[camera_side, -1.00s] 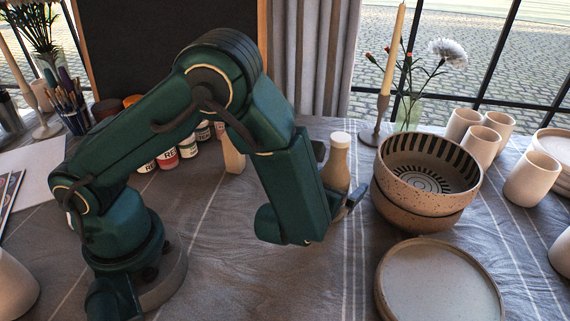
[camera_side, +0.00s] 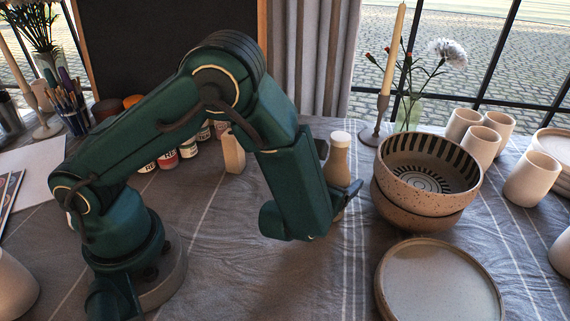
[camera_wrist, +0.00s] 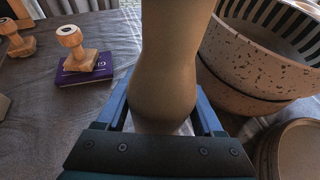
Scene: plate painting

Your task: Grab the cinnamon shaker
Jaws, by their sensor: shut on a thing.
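The cinnamon shaker (camera_side: 338,160) is a tan, bottle-shaped container with a pale cap, standing upright left of the stacked bowls in the side view. My gripper (camera_side: 345,195) is shut on its lower part, and my arm partly hides it. In the wrist view the shaker (camera_wrist: 166,70) fills the middle between the blue fingers of my gripper (camera_wrist: 163,112), one on each side. Its cap is out of the wrist view. I cannot tell whether its base touches the table.
Speckled stacked bowls (camera_side: 425,205) stand close on the right, with plates (camera_side: 440,285) in front. A candle holder (camera_side: 375,133) and several cups (camera_side: 530,180) are behind and right. The wrist view shows wooden stamps (camera_wrist: 75,45) and a purple box (camera_wrist: 88,70) on the left.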

